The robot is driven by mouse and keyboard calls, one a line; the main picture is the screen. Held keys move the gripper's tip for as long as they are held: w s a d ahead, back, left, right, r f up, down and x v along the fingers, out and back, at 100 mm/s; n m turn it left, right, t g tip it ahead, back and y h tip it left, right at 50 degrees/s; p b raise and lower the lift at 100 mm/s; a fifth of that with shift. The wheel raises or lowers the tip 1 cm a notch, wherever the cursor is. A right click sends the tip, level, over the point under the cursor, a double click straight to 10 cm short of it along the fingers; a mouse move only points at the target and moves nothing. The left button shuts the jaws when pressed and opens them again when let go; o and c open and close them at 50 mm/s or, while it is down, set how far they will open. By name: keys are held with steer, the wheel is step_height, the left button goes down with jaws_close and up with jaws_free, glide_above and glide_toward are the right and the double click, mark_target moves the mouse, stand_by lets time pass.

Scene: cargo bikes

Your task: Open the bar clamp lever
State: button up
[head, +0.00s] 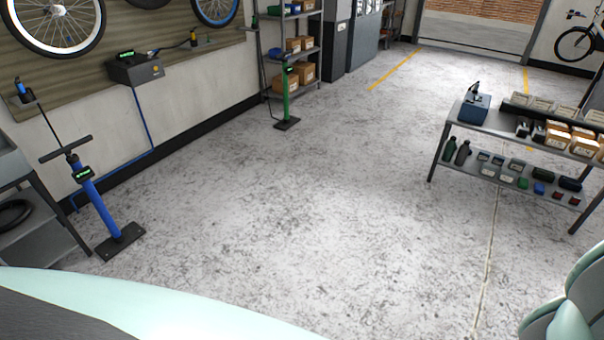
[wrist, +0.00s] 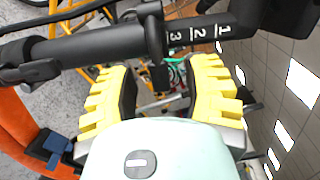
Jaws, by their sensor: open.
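In the wrist view my gripper (wrist: 163,78) is open, with one yellow padded finger on each side and nothing seen held between them. A black bar (wrist: 95,42) marked with white numbers 1, 2 and 3 runs across the top of the view, beyond the fingertips. A dark clamp-like collar (wrist: 153,28) wraps the bar beside the 3, with a dark part hanging below it toward the gap between the fingers. I cannot tell clearly which part is the lever or whether the fingers touch it. The bar and my gripper are not in the head view.
In the wrist view, orange and yellow bike parts (wrist: 35,120) lie at the left. In the head view, a blue floor pump (head: 95,205) stands left, a green pump (head: 287,95) farther back, and a table with goods (head: 455,120) right. The middle floor is clear.

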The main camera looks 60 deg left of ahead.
steer(key=shift+w+d, duration=0.15)
steer(key=shift+d, duration=0.4)
steer(key=shift+o, duration=0.2)
steer(key=shift+a, duration=0.1)
jaws_close()
steer(key=shift+f, duration=0.1)
